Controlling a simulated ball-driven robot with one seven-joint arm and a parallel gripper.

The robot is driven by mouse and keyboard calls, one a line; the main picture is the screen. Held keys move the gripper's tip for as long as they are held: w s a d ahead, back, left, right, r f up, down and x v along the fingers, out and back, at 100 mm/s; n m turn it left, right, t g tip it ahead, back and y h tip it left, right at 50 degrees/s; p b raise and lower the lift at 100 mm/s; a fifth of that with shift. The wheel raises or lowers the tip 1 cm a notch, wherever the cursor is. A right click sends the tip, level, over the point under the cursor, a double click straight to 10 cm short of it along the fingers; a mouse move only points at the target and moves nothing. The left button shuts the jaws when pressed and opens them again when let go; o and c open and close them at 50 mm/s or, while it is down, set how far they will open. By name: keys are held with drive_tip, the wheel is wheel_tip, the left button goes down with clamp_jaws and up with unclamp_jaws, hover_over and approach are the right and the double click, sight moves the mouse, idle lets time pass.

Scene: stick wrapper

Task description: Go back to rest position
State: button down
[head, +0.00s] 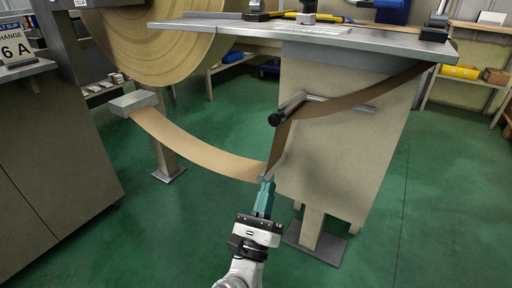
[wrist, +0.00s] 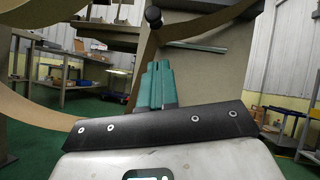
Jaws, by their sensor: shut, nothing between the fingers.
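My gripper (head: 264,198) is in the lower middle of the head view, its teal fingers pointing away from me and together with nothing between them. In the wrist view the teal fingers (wrist: 155,84) stand side by side in the middle. The brown paper strip (head: 200,146) sags from a small metal block on the left to the front of the beige machine cabinet (head: 345,135), then rises over a black-ended roller (head: 277,118). In the head view the fingertips overlap the strip's low end at the cabinet; I cannot tell whether they touch it.
A large roll (head: 160,50) hangs at the upper left. A metal table top (head: 320,34) with tools overhangs the cabinet. A dark grey cabinet (head: 50,165) stands at the left. A metal post (head: 168,155) stands behind the strip. Green floor is open at the right and lower left.

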drive_tip(key=s+d+f+n+g+y, duration=0.3)
drive_tip(key=s+f+n+g+y, duration=0.45)
drive_tip(key=n, duration=0.85)
drive_tip(key=s+d+f+n+g+y, duration=0.35)
drive_tip(key=f+n+y, duration=0.45)
drive_tip(key=f+n, duration=0.5)
drive_tip(key=s+d+f+n+g+h, duration=0.25)
drive_tip(key=s+d+g, duration=0.35)
drive_tip(key=s, duration=0.6)
drive_tip(key=s+d+f+n+g+h, duration=0.2)
drive_tip(key=s+d+n+g+h, duration=0.15)
drive_tip(key=s+d, duration=0.65)
drive_tip(key=s+r+p, duration=0.1)
drive_tip(key=r+p, duration=1.8)
drive_tip(key=s+a+r+g+p, duration=0.1)
drive_tip(key=s+r+p, duration=0.1)
drive_tip(key=r+p, duration=1.7)
drive_tip(key=shift+s+a+r+n, duration=0.2)
drive_tip(key=shift+s+r+n, duration=0.1)
drive_tip(key=shift+n, duration=0.1)
